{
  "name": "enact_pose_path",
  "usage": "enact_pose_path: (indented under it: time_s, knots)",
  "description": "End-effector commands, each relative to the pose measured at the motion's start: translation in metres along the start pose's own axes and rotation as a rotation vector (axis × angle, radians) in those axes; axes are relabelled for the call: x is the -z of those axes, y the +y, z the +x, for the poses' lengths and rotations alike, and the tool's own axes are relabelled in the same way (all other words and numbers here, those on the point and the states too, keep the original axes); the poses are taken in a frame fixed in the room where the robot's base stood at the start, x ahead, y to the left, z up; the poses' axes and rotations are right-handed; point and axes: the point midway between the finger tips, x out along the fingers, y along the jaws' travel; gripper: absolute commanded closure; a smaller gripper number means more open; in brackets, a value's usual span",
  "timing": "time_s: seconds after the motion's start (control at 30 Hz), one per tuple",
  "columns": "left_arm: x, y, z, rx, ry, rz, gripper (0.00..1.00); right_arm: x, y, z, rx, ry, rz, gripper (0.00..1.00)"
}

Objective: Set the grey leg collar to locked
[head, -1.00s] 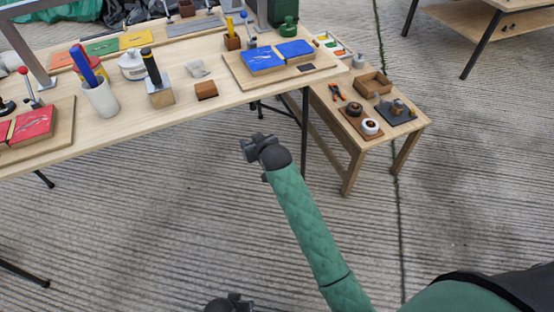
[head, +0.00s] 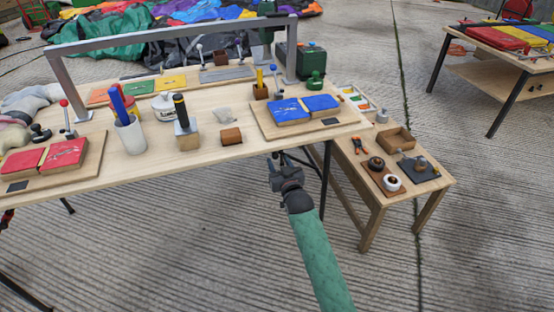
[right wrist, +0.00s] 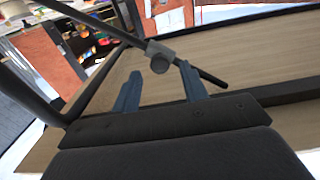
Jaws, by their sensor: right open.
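My right gripper (head: 282,165) is just below the front edge of the long wooden table, left of its dark right-hand leg (head: 326,182). In the right wrist view the gripper (right wrist: 160,82) is open and empty, with its two blue-grey fingers apart. Beyond the fingertips is a grey collar (right wrist: 160,56) with a round end facing me, around a thin dark rod (right wrist: 207,77) that runs slanting across the view. The collar lies between the fingers in the picture, with no contact visible. Its setting cannot be read. The collar cannot be made out in the head view. My left gripper is out of view.
The long table (head: 110,180) carries red and blue pads, a cup of markers and small blocks. A lower side table (head: 395,200) stands to the right with jars and a tray. A grey metal frame (head: 165,38) spans the long table. The concrete floor in front is clear.

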Motion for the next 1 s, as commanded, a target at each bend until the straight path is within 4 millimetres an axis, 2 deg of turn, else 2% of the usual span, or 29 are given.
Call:
enact_pose_path:
  time_s: [0.2, 0.57, 0.67, 0.8, 1.0]
  knots:
    - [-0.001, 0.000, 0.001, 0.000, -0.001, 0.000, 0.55, 0.000, 0.000, 0.022, 0.000, -0.001, 0.000, 0.56]
    - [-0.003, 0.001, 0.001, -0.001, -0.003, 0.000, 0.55, 0.000, 0.000, 0.026, 0.000, -0.001, 0.000, 0.56]
    - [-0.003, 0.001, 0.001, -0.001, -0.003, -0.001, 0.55, 0.000, 0.000, 0.026, 0.000, -0.001, 0.000, 0.72]
    - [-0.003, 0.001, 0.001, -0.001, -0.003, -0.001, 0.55, 0.000, 0.000, 0.026, 0.000, -0.001, 0.000, 0.99]
    - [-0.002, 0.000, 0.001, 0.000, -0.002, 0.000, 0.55, -0.002, 0.002, 0.026, 0.000, -0.002, -0.001, 1.00]
